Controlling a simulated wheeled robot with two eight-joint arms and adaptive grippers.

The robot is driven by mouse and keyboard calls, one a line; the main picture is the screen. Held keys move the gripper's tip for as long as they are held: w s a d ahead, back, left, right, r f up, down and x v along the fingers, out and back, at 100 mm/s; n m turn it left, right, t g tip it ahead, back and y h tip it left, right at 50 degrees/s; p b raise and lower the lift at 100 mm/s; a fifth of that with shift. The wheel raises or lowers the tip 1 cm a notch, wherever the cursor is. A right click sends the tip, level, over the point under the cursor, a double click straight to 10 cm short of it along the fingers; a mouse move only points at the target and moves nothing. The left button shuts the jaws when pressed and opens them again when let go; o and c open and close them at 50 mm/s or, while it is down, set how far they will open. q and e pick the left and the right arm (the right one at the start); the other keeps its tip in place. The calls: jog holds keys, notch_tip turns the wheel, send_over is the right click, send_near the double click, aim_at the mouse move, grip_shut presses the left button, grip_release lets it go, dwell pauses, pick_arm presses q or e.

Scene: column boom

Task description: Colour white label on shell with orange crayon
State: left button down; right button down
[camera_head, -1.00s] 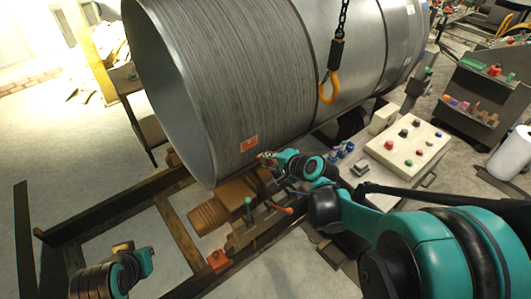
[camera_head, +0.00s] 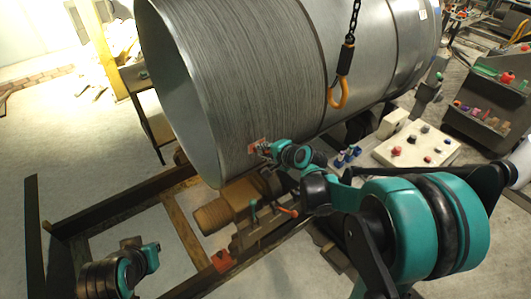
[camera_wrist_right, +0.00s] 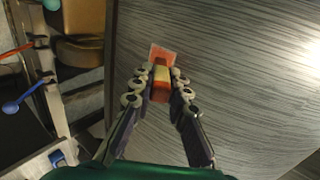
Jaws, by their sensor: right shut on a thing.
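The shell is a large grey metal cylinder (camera_head: 235,75) lying across the upper middle of the head view. Its label (camera_head: 257,145) sits low on the near side and looks orange-red; in the wrist view the label (camera_wrist_right: 163,53) is orange-red with a paler edge. My right gripper (camera_head: 265,150) is at the label. In the wrist view its fingers (camera_wrist_right: 160,80) are shut on the orange crayon (camera_wrist_right: 161,82), which has a yellowish band. The crayon's far end overlaps the label; I cannot tell whether it touches. My left arm shows at lower left, but its fingers cannot be made out.
A yellow-orange hook (camera_head: 338,92) on a chain hangs in front of the shell. A pale control box (camera_head: 415,147) with coloured buttons stands to the right. A brown motor (camera_head: 222,208) and dark frame lie below. A tool cart (camera_head: 488,95) stands far right.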

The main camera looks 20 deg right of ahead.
jog(key=shift+w+a, duration=0.35)
jog(key=shift+w, duration=0.4)
dwell(0.6)
jog(key=shift+d, duration=0.15)
jog(key=shift+b, duration=0.55)
dwell(0.8)
jog(key=shift+s, duration=0.1)
jog(key=shift+s+d, duration=0.3)
jog(key=shift+s, duration=0.6)
jog(key=shift+s+d, duration=0.3)
jog(key=shift+s, duration=0.65)
jog(key=shift+s+d, duration=0.3)
jog(key=shift+s, duration=0.6)
